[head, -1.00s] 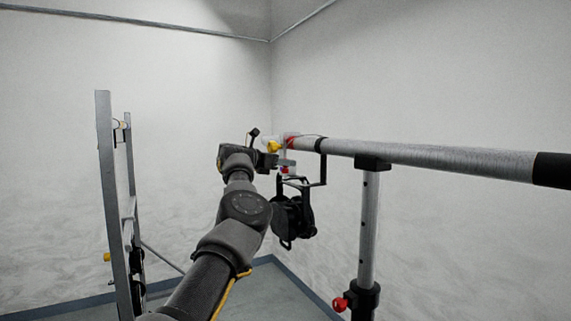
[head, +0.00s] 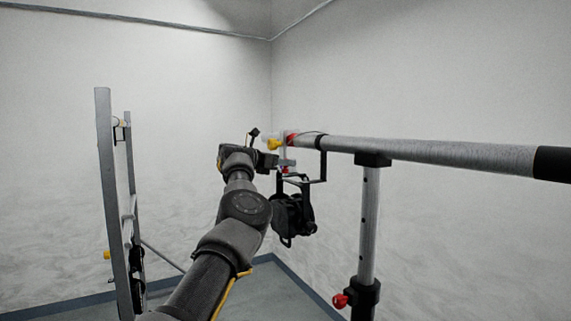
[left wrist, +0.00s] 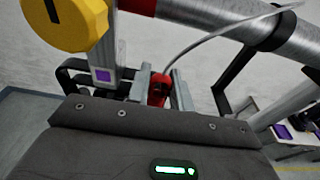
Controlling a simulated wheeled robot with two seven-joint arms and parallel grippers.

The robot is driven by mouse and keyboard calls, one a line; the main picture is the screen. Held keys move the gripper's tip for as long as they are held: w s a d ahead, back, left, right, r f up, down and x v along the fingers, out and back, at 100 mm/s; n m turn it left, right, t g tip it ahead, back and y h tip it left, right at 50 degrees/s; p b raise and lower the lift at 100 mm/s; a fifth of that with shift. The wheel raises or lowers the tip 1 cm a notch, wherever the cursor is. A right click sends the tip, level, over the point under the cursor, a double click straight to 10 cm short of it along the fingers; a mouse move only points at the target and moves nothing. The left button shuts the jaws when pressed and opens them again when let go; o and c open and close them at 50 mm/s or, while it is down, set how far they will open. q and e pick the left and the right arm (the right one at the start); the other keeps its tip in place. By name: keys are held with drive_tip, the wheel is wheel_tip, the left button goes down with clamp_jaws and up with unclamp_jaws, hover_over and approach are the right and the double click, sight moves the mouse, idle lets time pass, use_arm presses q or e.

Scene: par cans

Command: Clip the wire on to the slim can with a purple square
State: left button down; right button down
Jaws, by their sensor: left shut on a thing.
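The black can (head: 293,214) hangs by its black yoke under the far end of a silver bar. A purple square (left wrist: 103,76) shows on a silver clamp piece below a big yellow knob (left wrist: 75,22) in the left wrist view. My left gripper (head: 277,161) is at the bar's far end, just above the can. In the left wrist view its fingers (left wrist: 155,92) are shut on a red clip (left wrist: 158,88). A thin grey wire (left wrist: 215,28) arcs up from the clip to the right. My fingers hide part of the clip. My right gripper is out of view.
The silver bar (head: 430,152) runs on a stand (head: 368,225) with a red knob (head: 340,302) at right. A ladder-like grey frame (head: 115,200) stands at left. Another purple square (left wrist: 283,131) shows at right in the left wrist view. Walls close the corner behind.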

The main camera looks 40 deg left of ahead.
use_arm(q)
drive_tip(key=shift+f+b, duration=0.3)
drive_tip(key=shift+f, duration=0.1)
idle(0.6)
drive_tip(key=c, duration=1.2)
unclamp_jaws()
drive_tip(key=shift+o, duration=0.2)
drive_tip(key=shift+s, duration=0.1)
drive_tip(key=shift+s+a+f+b, duration=0.1)
drive_tip(key=shift+s+b, duration=0.1)
drive_tip(key=shift+b, duration=0.15)
drive_tip(key=b+v, duration=0.5)
drive_tip(key=v, duration=0.5)
drive_tip(key=shift+s, duration=0.2)
